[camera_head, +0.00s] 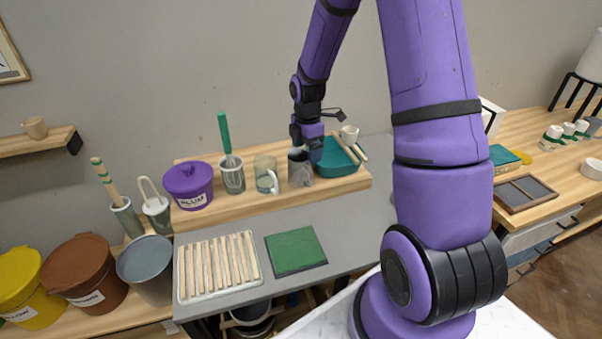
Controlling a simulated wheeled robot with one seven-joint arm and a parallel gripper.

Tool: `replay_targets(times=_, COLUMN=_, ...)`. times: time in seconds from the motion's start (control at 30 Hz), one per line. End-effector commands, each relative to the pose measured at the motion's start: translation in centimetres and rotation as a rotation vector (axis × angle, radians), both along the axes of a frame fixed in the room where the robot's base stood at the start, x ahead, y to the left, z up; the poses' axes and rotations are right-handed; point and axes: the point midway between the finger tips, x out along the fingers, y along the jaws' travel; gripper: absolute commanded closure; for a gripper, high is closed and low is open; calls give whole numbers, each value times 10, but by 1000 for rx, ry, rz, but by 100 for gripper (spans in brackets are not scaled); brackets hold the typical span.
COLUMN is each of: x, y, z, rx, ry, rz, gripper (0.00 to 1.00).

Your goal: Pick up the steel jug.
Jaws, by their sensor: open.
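The steel jug (300,170) stands on the raised wooden shelf at the back of the grey worktop, between a clear glass jug (266,176) and a teal basin (337,160). It looks grey and upright. My gripper (309,148) is open and points down from the arm, just above and slightly right of the jug's top. It covers part of the view of the jug's rim and the basin's left edge. I cannot tell whether a fingertip touches the jug.
A metal pot with a green-handled brush (232,174) and a purple lidded bucket (189,187) stand left of the glass jug. A white slatted rack (219,267) and a green mat (296,250) lie in front.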

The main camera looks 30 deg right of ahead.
Motion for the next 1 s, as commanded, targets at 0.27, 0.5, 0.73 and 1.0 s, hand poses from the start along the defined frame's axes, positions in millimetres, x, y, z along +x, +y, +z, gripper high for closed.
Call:
replay_targets(times=0.27, x=0, y=0, z=-38, rx=0, ry=3, rz=0, gripper=14)
replay_targets(times=0.5, x=1, y=-3, z=-52, rx=-1, ry=3, rz=-1, gripper=14)
replay_targets(times=0.73, x=3, y=-9, z=-83, rx=0, ry=3, rz=0, gripper=14)
replay_targets(times=1.0, x=4, y=-9, z=-95, rx=-1, ry=0, rz=-2, gripper=14)
